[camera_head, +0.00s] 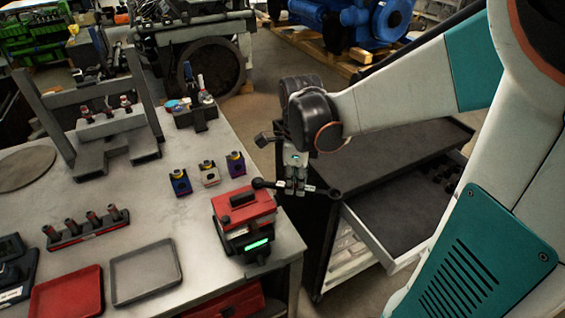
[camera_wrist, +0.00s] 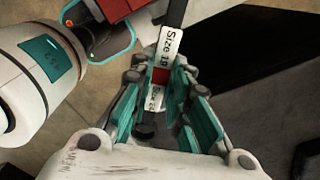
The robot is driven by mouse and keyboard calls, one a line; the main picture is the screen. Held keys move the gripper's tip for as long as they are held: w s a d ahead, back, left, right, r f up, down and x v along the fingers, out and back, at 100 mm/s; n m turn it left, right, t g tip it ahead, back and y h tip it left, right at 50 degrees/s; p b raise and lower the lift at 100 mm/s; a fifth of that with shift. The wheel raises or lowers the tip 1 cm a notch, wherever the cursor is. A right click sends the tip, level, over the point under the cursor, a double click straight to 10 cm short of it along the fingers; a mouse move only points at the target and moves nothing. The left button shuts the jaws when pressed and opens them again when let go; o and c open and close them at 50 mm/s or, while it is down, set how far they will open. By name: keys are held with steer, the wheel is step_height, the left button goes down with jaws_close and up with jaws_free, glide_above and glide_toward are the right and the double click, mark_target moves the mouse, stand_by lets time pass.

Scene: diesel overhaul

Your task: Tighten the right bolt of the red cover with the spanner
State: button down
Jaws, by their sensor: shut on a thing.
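The red cover (camera_head: 245,206) sits on a dark device with a green-lit display at the table's front right corner. A red part, probably the same cover, shows at the top of the wrist view (camera_wrist: 118,8). My gripper (camera_head: 296,185) is just right of the cover, beyond the table edge, shut on the dark spanner (camera_head: 325,191). The spanner lies roughly level, its left end at the cover's upper right corner; I cannot tell whether it sits on a bolt. In the wrist view, the spanner (camera_wrist: 170,45) with a "Size 19" label runs between the teal finger pads. The right bolt is not distinguishable.
A dark tool cabinet (camera_head: 400,150) with an open drawer (camera_head: 385,232) stands right of the table. Three small coloured blocks (camera_head: 209,175) stand behind the cover. A red tray (camera_head: 70,300) and a grey tray (camera_head: 145,272) lie at the front left.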

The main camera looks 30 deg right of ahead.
steer(key=shift+s+a+m, duration=0.8)
steer(key=shift+s+m, duration=0.05)
steer(key=shift+m, duration=0.45)
steer(key=shift+w+d+r+n+p, duration=0.25)
steer(key=shift+w+d+r+n, duration=0.25)
steer(key=shift+n, duration=0.35)
steer(key=shift+w+d+r+n+p, duration=0.3)
steer(key=shift+w+d+n, duration=0.3)
steer(key=shift+n, duration=0.25)
steer(key=shift+a, duration=0.1)
